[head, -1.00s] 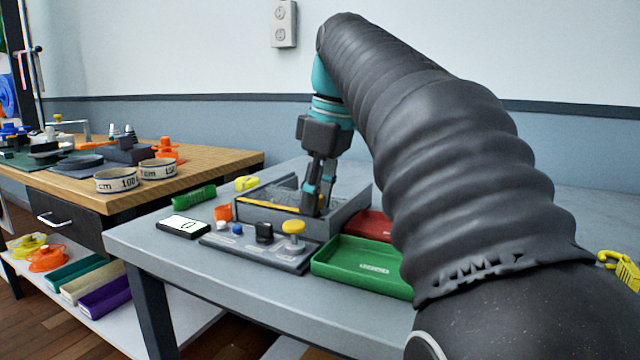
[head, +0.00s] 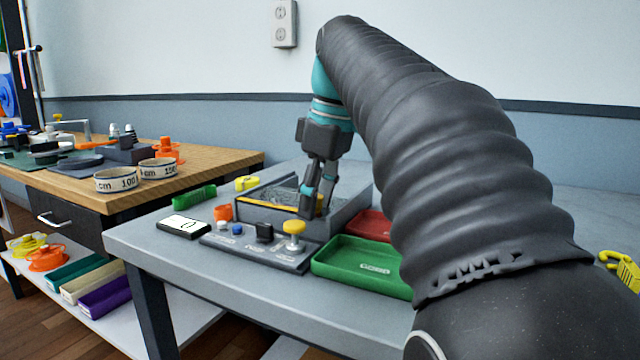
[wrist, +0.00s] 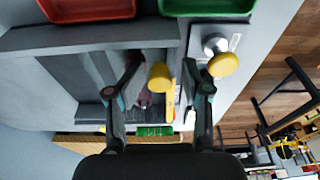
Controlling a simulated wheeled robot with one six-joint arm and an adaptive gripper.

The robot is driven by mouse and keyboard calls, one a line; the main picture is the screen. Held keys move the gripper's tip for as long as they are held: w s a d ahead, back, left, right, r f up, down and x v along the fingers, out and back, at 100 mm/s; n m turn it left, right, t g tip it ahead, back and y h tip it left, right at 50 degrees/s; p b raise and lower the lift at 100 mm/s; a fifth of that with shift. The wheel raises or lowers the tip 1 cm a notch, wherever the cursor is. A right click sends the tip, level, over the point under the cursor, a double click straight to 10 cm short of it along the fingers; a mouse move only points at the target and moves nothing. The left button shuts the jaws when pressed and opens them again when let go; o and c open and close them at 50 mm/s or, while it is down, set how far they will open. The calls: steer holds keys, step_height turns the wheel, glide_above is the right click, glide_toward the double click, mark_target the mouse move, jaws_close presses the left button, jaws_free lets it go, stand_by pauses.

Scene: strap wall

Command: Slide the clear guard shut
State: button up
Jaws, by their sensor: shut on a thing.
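The clear guard lies over a grey open-topped housing (head: 348,212) on the grey bench. The guard is hard to see; a yellow strip (head: 268,204) runs along its front side. A yellow knob (head: 320,204) stands at its right part, and it also shows in the wrist view (wrist: 160,77). My gripper (head: 315,206) reaches down into the housing and is shut on the yellow knob, with a finger on either side. In the wrist view my gripper (wrist: 162,72) has the knob between its fingertips. My fingers partly hide the knob in the head view.
A control panel with a yellow mushroom button (head: 294,228) stands just in front of the housing. A green tray (head: 330,266) and a red tray (head: 372,224) lie to the right.

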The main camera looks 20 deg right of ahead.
step_height(320, 180, up, 6)
steer(key=p, duration=0.6)
steer(key=shift+r, duration=0.1)
steer(key=shift+r, duration=0.15)
steer(key=c, duration=0.6)
steer(key=shift+r, duration=2.8)
steer(key=shift+c, duration=0.2)
